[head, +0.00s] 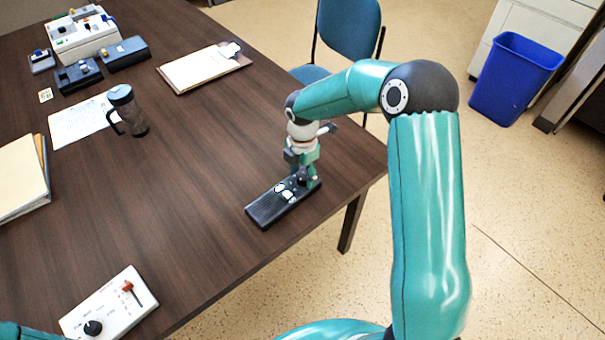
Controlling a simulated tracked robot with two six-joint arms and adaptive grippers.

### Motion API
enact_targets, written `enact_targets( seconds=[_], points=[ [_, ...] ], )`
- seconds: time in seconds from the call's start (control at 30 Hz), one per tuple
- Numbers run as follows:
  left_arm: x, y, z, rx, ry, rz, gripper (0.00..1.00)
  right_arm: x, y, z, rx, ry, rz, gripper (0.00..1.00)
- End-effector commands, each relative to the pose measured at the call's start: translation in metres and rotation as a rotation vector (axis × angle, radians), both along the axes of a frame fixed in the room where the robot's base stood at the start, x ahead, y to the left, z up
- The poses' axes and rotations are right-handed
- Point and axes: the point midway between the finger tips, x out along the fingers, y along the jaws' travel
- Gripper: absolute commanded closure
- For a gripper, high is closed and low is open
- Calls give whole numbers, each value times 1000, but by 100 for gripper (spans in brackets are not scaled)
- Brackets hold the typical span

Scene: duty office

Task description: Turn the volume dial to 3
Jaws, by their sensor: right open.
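A black desk unit (266,208) lies near the table's right front edge, with a ribbed area at its left end and small pale controls (286,192) in the middle. My right gripper (302,176) points down over its right end, around or just above a dark round knob there. The jaws are open. The gripper largely hides the knob, so I cannot tell whether they touch it, and its setting is unreadable. My left gripper is not in view.
A dark mug (128,112), papers (82,122), a clipboard (203,68), a folder (22,178) and a white device (83,38) stand farther back on the table (190,160). A blue chair (349,28) stands behind the table. The tabletop's middle is clear.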

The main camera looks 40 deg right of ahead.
Motion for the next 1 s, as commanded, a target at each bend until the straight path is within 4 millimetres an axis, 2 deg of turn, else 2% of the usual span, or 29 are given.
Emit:
enact_targets(
  seconds=[0.1, 0.37, 0.47, 0.7, 0.73, 1.0],
  points=[
    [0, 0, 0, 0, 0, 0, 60, 0, 1, -6, 1, 0, 1, 43],
    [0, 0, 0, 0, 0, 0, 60, 1, 1, -7, 1, -1, 1, 43],
    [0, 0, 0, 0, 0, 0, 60, 1, 1, -7, 1, -1, 1, 57],
    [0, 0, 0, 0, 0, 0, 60, 1, 1, -7, 0, -1, 1, 97],
    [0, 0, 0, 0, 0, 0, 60, 1, 1, -7, 0, -1, 1, 100],
    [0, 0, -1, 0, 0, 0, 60, 1, 1, -7, 0, -2, -20, 100]
  ],
)
